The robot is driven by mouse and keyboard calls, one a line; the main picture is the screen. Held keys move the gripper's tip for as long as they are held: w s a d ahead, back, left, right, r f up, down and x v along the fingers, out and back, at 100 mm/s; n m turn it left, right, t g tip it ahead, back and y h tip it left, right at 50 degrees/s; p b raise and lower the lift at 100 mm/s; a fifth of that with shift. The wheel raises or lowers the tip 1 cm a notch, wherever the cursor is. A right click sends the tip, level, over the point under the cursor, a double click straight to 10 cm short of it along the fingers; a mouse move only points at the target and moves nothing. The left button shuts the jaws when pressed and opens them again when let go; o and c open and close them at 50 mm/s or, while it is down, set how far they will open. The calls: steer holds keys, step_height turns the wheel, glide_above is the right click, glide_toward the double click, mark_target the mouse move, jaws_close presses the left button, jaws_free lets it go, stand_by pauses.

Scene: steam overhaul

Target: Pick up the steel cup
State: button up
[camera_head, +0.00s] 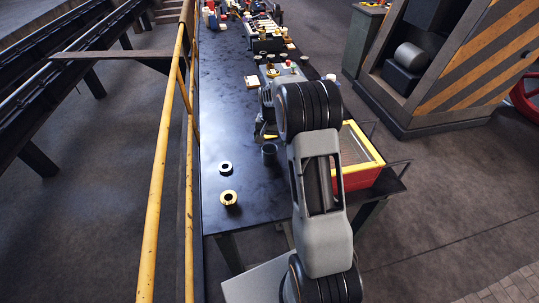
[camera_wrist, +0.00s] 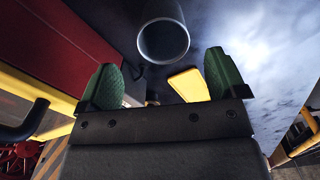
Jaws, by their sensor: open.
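The steel cup (camera_head: 269,154) is a dark grey, open-topped cylinder on the dark bench in the head view, just left of my arm. In the wrist view the cup (camera_wrist: 163,40) shows its round rim at top centre, beyond the fingertips and between their lines. My gripper (camera_wrist: 165,76) is open, with green pads on both fingers, and nothing is between them. In the head view my gripper is mostly hidden behind my arm.
Two ring-shaped parts, one pale (camera_head: 225,168) and one brass (camera_head: 229,198), stand left of the cup. A red and yellow crate (camera_head: 364,176) is to the right. A yellow piece (camera_wrist: 189,85) lies near the right finger. A yellow railing (camera_head: 160,170) runs along the bench's left side.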

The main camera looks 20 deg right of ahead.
mark_target(270, 155)
steer(key=shift+w+a+f+p, duration=0.1)
steer(key=shift+f+p, duration=1.2)
steer(key=shift+f, duration=3.3)
steer(key=c, duration=1)
steer(key=shift+c, duration=0.2)
steer(key=shift+r, duration=0.2)
